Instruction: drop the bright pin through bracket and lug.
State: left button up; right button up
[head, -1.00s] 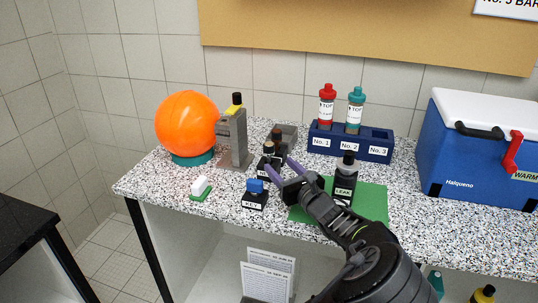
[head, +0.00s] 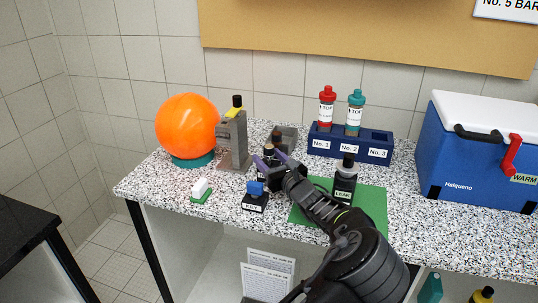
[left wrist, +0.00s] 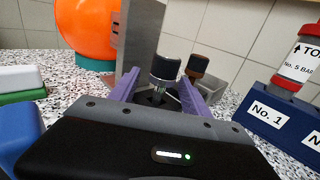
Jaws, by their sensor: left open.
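A black-capped pin with a bright metal shank (left wrist: 164,72) stands upright between the fingers of my left gripper (head: 269,158). The jaws are open, one purple finger on either side. The pin's cap also shows in the head view (head: 269,149), its lower part hidden by the gripper. A second pin with a brownish shank and dark cap (left wrist: 197,66) stands just behind it to the right. The grey upright bracket (head: 233,140), with a yellow piece and black knob on top, stands behind to the left. I cannot make out the lug. My right gripper is not in view.
An orange ball on a teal base (head: 187,125) stands left of the bracket. A blue-topped block labelled KEY (head: 255,197) and a white-green block (head: 201,190) are in front. A LEAK bottle (head: 345,181) stands on the green mat (head: 372,203). A blue bottle rack (head: 350,146) stands behind.

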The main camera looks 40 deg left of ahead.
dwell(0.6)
pick_arm(q)
grip_shut()
dwell(0.4)
